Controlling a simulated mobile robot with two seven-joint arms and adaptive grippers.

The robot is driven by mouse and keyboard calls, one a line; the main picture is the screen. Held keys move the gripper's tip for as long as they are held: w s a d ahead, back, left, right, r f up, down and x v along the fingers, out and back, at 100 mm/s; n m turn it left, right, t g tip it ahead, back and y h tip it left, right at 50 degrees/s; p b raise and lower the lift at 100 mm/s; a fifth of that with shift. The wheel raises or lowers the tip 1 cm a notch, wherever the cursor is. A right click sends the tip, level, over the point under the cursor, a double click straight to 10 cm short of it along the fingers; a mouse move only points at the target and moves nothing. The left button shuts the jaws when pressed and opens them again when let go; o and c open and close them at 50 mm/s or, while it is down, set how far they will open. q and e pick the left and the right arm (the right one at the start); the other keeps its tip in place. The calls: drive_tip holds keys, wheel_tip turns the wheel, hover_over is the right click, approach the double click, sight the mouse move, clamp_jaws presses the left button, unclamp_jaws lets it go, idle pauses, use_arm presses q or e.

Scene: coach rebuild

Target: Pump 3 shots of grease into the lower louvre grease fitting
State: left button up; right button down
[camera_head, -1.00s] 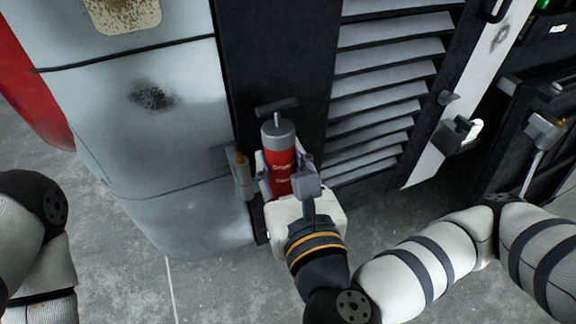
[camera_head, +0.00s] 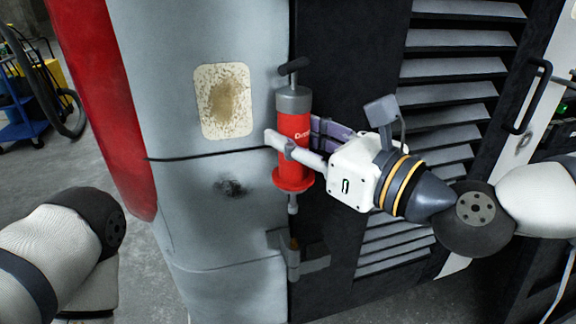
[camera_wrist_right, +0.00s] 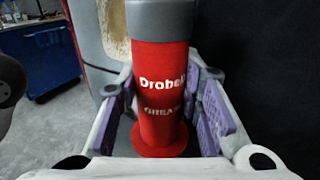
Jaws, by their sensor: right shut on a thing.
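The grease gun (camera_head: 293,130) is a red cylinder with a grey cap, a black T-handle on top and a short grey nozzle below. My right gripper (camera_head: 292,146) is shut on its barrel from the right and holds it upright. In the right wrist view the gun (camera_wrist_right: 162,90) stands between the purple-padded fingers. Below the nozzle, a grey hinge bracket (camera_head: 305,264) with a small orange-brown tip, seemingly the grease fitting (camera_head: 293,243), sits at the panel edge beside the louvres (camera_head: 455,68). Nozzle and tip look apart. My left gripper is out of view.
The pale panel (camera_head: 220,285) left of the dark frame has a rusty patch (camera_head: 226,101) and a dark smudge (camera_head: 230,187). A black handle (camera_head: 527,97) juts out at right. A blue cart (camera_head: 22,128) stands far left.

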sight(305, 177)
drive_tip(key=shift+d+r, duration=0.2)
drive_tip(key=shift+r, duration=0.05)
drive_tip(key=shift+w+f+b, duration=0.1)
drive_tip(key=shift+f+b, duration=1.2)
drive_tip(key=shift+f, duration=1.55)
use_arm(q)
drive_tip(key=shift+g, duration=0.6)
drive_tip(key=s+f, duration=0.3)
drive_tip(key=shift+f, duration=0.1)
use_arm(e)
drive_tip(key=shift+f, duration=0.25)
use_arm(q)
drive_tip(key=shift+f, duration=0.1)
use_arm(e)
drive_tip(key=shift+f+g, duration=0.15)
drive_tip(key=shift+g, duration=0.15)
